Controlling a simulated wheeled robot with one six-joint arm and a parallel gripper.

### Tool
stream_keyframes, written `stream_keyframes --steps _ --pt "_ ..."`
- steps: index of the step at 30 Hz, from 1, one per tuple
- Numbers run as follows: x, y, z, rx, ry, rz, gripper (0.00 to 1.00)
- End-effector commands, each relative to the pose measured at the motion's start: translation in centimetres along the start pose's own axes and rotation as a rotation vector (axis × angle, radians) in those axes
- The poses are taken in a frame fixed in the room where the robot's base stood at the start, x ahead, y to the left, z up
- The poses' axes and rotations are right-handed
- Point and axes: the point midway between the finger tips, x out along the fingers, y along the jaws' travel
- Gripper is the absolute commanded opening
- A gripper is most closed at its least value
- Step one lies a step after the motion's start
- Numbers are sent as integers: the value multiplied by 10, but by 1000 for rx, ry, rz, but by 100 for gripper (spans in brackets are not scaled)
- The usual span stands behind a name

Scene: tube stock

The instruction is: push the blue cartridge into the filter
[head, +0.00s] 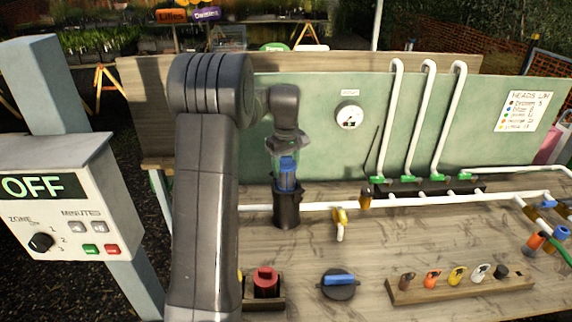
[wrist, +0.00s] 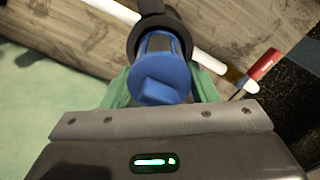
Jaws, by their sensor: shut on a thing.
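The blue cartridge (head: 287,174) is upright over the black filter body (head: 287,212) on the bench. Its lower end meets the filter's mouth; how deep it sits is hidden. In the wrist view the cartridge (wrist: 160,82) shows its blue top with a raised grip, and the filter's black ring (wrist: 152,32) surrounds its far end. My gripper (head: 285,160) is above the filter, shut on the cartridge. Its greenish fingers stand on both sides of the cartridge in the wrist view (wrist: 163,88).
A white pipe (head: 325,206) with a yellow valve (head: 340,217) runs beside the filter. A red part (head: 265,281) and a black disc with a blue handle (head: 338,284) are in front. A wooden rack (head: 460,289) holds several coloured heads. The green back panel (head: 310,120) stands behind.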

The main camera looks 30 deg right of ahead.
Motion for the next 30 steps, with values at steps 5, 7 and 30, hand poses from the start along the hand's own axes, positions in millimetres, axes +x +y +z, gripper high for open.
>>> stream_keyframes --steps 5,7,30 --pt "0 0 0 0 0 0 30" --pt "0 0 0 0 0 0 30" --pt "7 0 0 0 1 1 30"
